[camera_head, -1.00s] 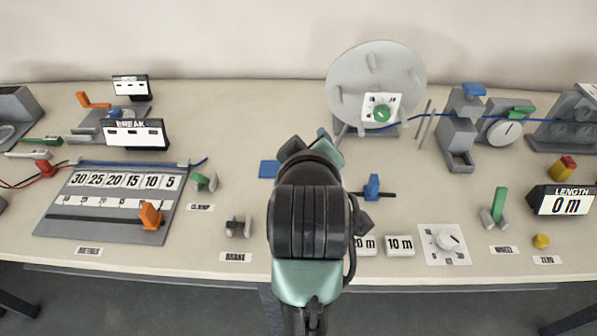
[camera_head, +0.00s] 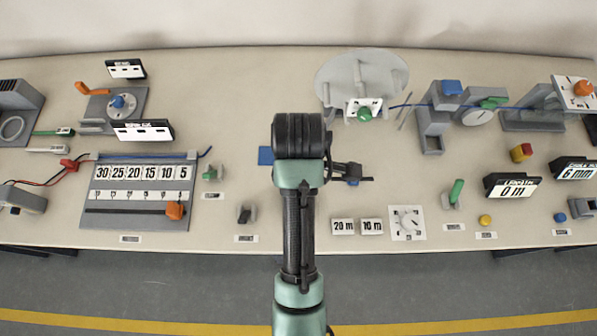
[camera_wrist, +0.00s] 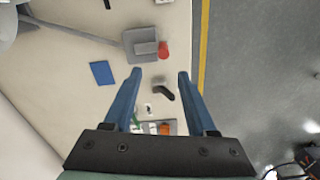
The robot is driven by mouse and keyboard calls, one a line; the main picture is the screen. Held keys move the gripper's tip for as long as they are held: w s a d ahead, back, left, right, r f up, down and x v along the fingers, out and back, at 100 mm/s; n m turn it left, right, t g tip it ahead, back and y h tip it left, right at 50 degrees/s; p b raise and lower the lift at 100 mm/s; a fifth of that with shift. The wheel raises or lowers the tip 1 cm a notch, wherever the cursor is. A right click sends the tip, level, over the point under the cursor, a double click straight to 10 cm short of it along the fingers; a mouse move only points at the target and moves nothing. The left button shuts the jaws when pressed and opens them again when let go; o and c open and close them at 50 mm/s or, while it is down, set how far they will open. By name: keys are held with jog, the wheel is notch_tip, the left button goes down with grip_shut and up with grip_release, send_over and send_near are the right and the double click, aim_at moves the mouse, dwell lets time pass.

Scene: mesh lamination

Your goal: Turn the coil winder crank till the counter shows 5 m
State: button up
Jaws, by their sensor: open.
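The length counter (camera_head: 512,187) at the right of the bench reads 0 m. In the wrist view, a grey bracket with a red knob (camera_wrist: 164,50) lies on the bench just above my fingertips; my arm covers that spot in the head view. I cannot tell for sure whether this is the winder crank. My gripper (camera_wrist: 159,75) is open and empty, with its blue fingers apart over the bench. In the head view the gripper itself is hidden behind my dark wrist.
A grey reel (camera_head: 360,75) with a green knob stands at the back. A blue pad (camera_wrist: 102,73) and a dark lever (camera_wrist: 162,92) are near my fingers.

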jog(key=shift+s+f+b, duration=0.35)
jog(key=shift+f+b, duration=0.25)
jog(key=shift+b, duration=0.1)
notch_tip(320, 180, down, 12)
jog(key=shift+r, duration=0.25)
grip_shut()
